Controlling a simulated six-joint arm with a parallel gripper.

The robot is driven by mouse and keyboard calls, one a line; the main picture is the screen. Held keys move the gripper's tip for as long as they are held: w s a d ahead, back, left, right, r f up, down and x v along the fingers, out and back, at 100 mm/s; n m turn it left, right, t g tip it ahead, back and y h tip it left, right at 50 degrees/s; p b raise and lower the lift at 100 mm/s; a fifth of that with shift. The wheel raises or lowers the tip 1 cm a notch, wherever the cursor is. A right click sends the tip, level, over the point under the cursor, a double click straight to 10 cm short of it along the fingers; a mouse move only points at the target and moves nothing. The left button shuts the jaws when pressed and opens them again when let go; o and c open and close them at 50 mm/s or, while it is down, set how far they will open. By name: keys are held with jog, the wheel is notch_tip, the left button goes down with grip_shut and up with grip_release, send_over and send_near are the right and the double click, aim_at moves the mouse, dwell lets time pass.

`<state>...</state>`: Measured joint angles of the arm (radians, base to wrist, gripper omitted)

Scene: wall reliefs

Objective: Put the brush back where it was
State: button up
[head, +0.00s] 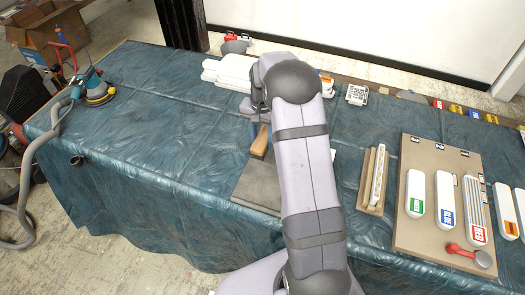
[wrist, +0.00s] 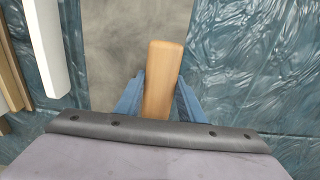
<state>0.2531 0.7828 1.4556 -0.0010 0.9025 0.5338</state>
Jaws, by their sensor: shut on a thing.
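The brush (wrist: 163,62) shows as a light wooden handle in the wrist view. My gripper (wrist: 161,88) has its two blue fingers on either side of the handle, shut on it. In the head view the brush (head: 260,141) shows as a brown wooden piece just left of my arm, above the back part of a dark grey slab (head: 250,187). The slab also shows behind the handle in the wrist view (wrist: 112,45). Bristles are not visible in either view. I cannot tell whether the brush touches the slab. My arm hides most of my gripper in the head view.
A wooden piece with a white strip (head: 376,180) stands right of my arm. A board (head: 408,235) with several labelled white tools and a red-handled tool lies further right. White blocks (head: 232,72) lie behind. A sander (head: 97,92) with hose is at left. The left tabletop is mostly clear.

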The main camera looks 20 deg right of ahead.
aim_at(262, 138)
jog(key=shift+f+p, duration=0.85)
jog(key=shift+f, duration=2.4)
jog(key=shift+f, duration=0.15)
jog(key=o, duration=1)
notch_tip(262, 138, up, 11)
jog(key=b, duration=0.3)
jog(key=shift+b, duration=0.3)
jog(key=shift+a+r, duration=0.1)
jog(key=shift+r, duration=0.6)
